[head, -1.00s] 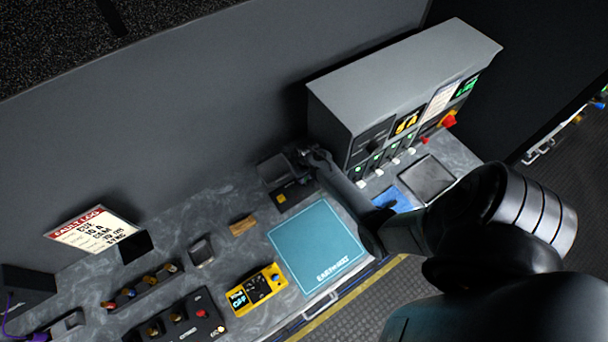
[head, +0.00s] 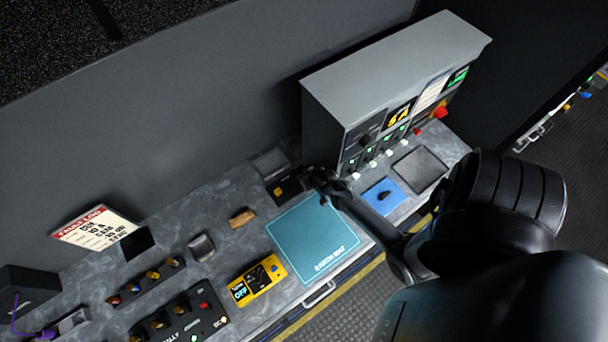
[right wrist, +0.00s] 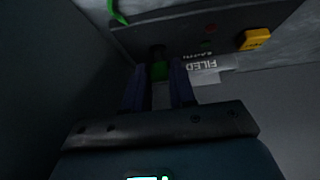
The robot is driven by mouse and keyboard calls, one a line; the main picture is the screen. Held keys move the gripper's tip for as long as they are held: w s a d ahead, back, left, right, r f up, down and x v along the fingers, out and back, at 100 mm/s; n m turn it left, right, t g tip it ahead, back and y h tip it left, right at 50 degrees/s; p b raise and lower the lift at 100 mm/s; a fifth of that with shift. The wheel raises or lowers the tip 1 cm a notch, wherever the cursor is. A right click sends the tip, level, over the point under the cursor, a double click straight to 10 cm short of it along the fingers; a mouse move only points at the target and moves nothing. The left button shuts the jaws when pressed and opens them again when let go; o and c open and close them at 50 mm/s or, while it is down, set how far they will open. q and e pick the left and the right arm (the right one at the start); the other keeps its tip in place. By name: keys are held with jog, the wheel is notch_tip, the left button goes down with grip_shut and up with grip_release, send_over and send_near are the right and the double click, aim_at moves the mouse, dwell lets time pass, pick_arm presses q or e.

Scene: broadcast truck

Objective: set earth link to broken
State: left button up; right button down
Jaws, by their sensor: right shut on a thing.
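A small dark box with a yellow-orange button (head: 288,188), apparently the earth link unit, stands at the back edge of the teal mat. My right gripper (head: 318,178) is at the box's right end in the head view. The link's exact position is too dark to tell. My left gripper is not in view.
A grey panel cabinet (head: 385,75) with switches stands right of the gripper. A blue pad with a black knob (head: 384,196) and a dark tray (head: 420,169) lie in front of it. The teal mat (head: 312,238) is clear.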

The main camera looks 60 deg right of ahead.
dwell(0.4)
jog(key=c, duration=0.9)
grip_release()
jog(key=v, duration=1)
jog(key=shift+s+a+r, duration=0.15)
jog(key=shift+s+r, duration=0.05)
jog(key=shift+s, duration=0.1)
jog(key=w+a+r+n+y, duration=0.2)
jog(key=a+r+n, duration=0.1)
jog(key=a+r, duration=0.6)
jog(key=s+a+r+n+g, duration=0.1)
jog(key=s+a+r, duration=0.1)
jog(key=a+r, duration=0.1)
jog(key=s+a+r+n+g+y, duration=0.1)
jog(key=s+a+r, duration=0.1)
jog(key=a, duration=0.3)
jog(key=s+a+r+n+g+p, duration=0.1)
jog(key=s+a+r+n, duration=0.1)
jog(key=a+r, duration=0.2)
jog(key=shift+a+r+y, duration=0.15)
jog(key=shift+r+y, duration=0.05)
jog(key=shift+y, duration=0.1)
